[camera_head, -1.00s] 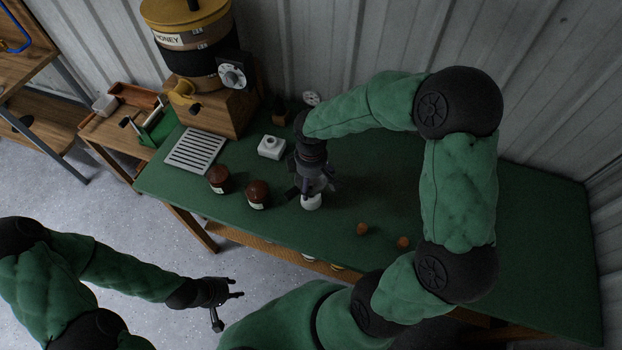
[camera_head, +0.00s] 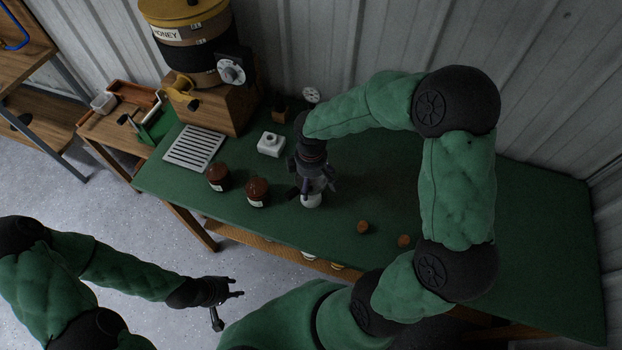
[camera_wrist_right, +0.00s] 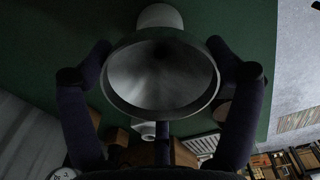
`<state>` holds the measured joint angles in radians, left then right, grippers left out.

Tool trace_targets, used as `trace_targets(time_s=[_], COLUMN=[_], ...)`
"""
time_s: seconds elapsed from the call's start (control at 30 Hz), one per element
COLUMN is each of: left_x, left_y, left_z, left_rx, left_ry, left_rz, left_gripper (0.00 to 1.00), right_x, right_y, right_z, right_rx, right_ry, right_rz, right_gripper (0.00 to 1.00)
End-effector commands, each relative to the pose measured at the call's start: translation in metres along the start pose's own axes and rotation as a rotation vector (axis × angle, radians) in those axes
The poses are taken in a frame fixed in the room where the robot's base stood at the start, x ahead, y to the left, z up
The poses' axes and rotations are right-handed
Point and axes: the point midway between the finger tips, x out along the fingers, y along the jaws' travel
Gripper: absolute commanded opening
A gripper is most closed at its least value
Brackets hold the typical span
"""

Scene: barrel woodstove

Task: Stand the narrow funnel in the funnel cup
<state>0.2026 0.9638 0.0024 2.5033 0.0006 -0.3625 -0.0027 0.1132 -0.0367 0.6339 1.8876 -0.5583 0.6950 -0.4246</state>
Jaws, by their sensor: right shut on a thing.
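The narrow funnel (camera_wrist_right: 160,75) is a grey cone with its wide mouth facing the camera in the right wrist view. My right gripper (camera_head: 315,186) is shut on it, with fingers on both sides of the rim. A white rounded piece (camera_wrist_right: 160,15) shows just past the funnel's rim, and shows under the gripper in the head view (camera_head: 311,202); it looks like the funnel cup. The spout is hidden, so I cannot tell whether it is inside the cup. My left gripper (camera_head: 237,288) is open and empty, off the bench's front edge.
Two dark jars (camera_head: 257,191) stand left of the right gripper on the green bench (camera_head: 460,315). A white block (camera_head: 270,144) and a slatted rack (camera_head: 194,147) lie behind them. Two small brown lids (camera_head: 362,227) lie to the right. The honey barrel (camera_head: 190,50) stands at the back.

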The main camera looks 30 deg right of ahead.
Motion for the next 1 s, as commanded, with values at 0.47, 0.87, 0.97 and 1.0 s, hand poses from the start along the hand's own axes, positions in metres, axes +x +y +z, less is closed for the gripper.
trace_targets(time_s=[0.47,0.87,0.97,1.0], left_x=[0.006,0.011,0.012,0.012], left_y=[-0.002,-0.004,-0.004,-0.004], left_z=[0.0,0.0,-0.001,-0.001], left_rx=[0.0,0.0,0.0,0.0], left_ry=[0.0,0.0,0.0,0.0], left_rz=[0.0,0.0,0.0,0.0], left_gripper=[0.4,0.4,0.4,0.4], right_x=[0.009,0.016,0.017,0.018], right_y=[0.0,0.0,0.0,0.0], right_z=[0.0,0.0,0.0,0.0], right_rx=[0.0,0.0,0.0,0.0], right_ry=[0.0,0.0,0.0,0.0], right_rz=[0.0,0.0,0.0,0.0], right_gripper=[0.44,0.44,0.44,0.44])
